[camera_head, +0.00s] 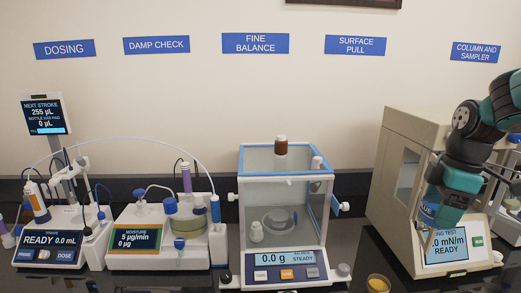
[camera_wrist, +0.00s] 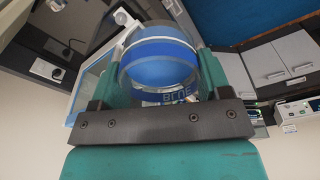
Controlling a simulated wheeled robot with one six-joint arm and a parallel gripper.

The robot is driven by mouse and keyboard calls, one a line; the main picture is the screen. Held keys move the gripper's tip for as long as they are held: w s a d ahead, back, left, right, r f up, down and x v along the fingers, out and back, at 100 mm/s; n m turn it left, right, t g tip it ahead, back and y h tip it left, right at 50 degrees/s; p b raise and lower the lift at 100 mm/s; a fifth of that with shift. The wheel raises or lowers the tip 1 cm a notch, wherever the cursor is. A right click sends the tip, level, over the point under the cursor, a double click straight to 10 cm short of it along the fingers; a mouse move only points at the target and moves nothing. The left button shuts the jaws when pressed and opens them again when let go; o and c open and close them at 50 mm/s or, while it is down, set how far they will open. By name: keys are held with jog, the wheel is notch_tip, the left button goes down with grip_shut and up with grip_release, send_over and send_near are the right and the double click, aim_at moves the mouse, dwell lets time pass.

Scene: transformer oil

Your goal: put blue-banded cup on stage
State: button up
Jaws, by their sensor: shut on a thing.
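My gripper (camera_head: 432,208) is at the right in the head view, in front of the beige surface-pull tester (camera_head: 400,135). It is shut on the blue-banded cup (camera_head: 428,212), which is partly covered by the gripper. In the wrist view the cup (camera_wrist: 160,62) sits between the two green fingers of my gripper (camera_wrist: 155,75). It has a wide blue band with lettering and a pale rim. The cup is held up in the air. I cannot make out the stage; the tester's inside is mostly hidden.
A small amber dish (camera_head: 378,283) is at the front edge. The moisture unit (camera_head: 165,235) and dosing unit (camera_head: 50,250) stand left. The dark bench is crowded.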

jog(key=a+f+m+b, duration=0.2)
jog(key=f+m+b, duration=0.35)
jog(key=f, duration=0.85)
jog(key=w+a+f+m+h+b, duration=0.1)
jog(key=a+f+m+b, duration=0.2)
jog(key=f+b, duration=0.85)
jog(key=a+f+m+b, duration=0.2)
jog(key=f+m+b, duration=0.2)
jog(key=f, duration=1.4)
jog(key=s+f, duration=0.4)
jog(key=f, duration=0.1)
jog(key=shift+a+f+m+t, duration=0.25)
jog(key=shift+f+m+t, duration=0.1)
jog(key=shift+m+t, duration=0.1)
